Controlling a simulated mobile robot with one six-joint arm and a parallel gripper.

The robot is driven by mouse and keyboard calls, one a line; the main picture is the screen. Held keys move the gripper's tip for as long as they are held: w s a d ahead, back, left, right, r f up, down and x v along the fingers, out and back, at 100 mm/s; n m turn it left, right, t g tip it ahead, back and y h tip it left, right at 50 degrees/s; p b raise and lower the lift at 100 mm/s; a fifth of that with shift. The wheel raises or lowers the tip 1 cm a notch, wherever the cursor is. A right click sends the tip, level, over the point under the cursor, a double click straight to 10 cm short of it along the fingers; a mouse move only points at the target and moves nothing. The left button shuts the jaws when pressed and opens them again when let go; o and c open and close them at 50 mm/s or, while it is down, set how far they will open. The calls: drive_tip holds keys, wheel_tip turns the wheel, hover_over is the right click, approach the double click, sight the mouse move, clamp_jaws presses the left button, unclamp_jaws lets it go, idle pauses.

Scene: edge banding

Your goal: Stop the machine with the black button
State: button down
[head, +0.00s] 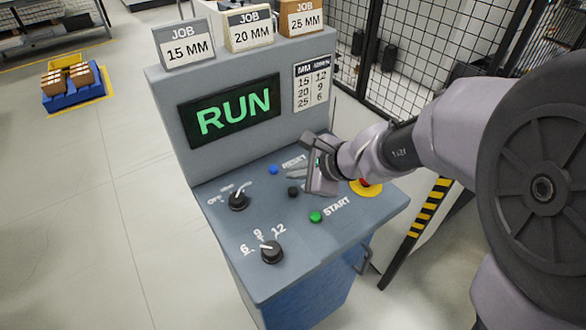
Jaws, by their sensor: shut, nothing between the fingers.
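The black button (293,192) is a small round knob on the sloped panel of the grey control console (240,285). It sits between the blue RESET button (273,169) and the green START button (316,216). My gripper (292,173) is shut and empty. In the picture its fingertips lie just above the black button and point left, close to the blue button. I cannot tell whether they touch the panel. The screen (230,112) reads RUN in green. The gripper covers part of the RESET label.
Two black rotary knobs, the upper (238,201) and the lower (272,252), are on the panel's left. JOB cards (187,45) stand on top. A mesh fence (405,60) is behind.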

sight(296, 192)
drive_tip(key=shift+f+b, duration=0.95)
drive_tip(key=shift+f, duration=0.4)
idle(0.9)
drive_tip(key=shift+f+b, duration=0.35)
drive_tip(key=shift+b, duration=0.15)
drive_tip(key=shift+f+b, duration=0.5)
idle(0.4)
idle(0.4)
drive_tip(key=shift+r+p, duration=0.75)
drive_tip(key=shift+r, duration=0.15)
wheel_tip(296, 192, up, 5)
drive_tip(key=p, duration=0.4)
drive_tip(key=shift+r, duration=0.1)
